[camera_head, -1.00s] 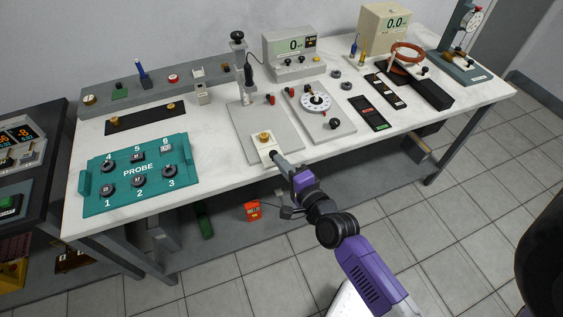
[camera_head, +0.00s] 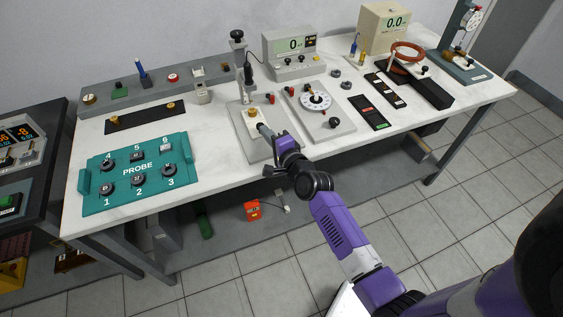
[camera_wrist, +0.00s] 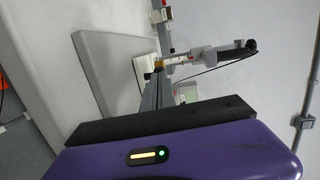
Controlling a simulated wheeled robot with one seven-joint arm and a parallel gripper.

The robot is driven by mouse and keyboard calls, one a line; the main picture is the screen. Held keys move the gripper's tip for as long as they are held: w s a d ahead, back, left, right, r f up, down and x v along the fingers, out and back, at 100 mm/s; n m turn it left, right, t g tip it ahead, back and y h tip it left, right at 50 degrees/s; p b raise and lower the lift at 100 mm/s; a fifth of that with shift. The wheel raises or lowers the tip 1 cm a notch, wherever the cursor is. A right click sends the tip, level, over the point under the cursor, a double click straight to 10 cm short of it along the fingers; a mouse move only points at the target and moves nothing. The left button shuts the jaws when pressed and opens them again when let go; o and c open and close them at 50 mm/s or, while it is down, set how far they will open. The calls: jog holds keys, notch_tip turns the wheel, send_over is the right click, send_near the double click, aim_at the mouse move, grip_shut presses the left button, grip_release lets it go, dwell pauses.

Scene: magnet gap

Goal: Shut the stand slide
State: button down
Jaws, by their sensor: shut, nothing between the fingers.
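The stand has a grey base plate (camera_head: 246,142) and an upright post (camera_head: 240,62) with a black knob on top. Its slide is a pale block (camera_head: 250,124) with a brass knob (camera_head: 252,112), on the base plate in front of the post. My gripper (camera_head: 264,130) is shut and empty, with its tip at the slide's front end. In the wrist view the pale slide (camera_wrist: 143,78) lies just beyond the fingers (camera_wrist: 151,92), which partly cover it. I cannot tell whether the tip touches the slide.
A dial plate (camera_head: 318,120) with a white disc stands right of the stand. A teal probe panel (camera_head: 135,192) is at the left front. A grey meter (camera_head: 290,52) stands behind. The table's front edge is below my wrist.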

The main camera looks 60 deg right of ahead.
jog(key=shift+w+d+r, duration=0.15)
jog(key=v, duration=0.8)
dwell(0.4)
jog(key=shift+n, duration=0.3)
jog(key=s+a+r+n+y, duration=0.2)
jog(key=s+a+r+n, duration=0.1)
jog(key=s+a+n, duration=0.4)
jog(key=s+a+r+n+y, duration=0.2)
jog(key=s+a+r+n, duration=0.1)
jog(key=s+a+n, duration=0.5)
jog(key=s+a+r+n+y, duration=0.3)
jog(key=s+a+n, duration=0.4)
jog(key=s+a, duration=0.2)
jog(key=v, duration=0.3)
jog(key=shift+a, duration=0.3)
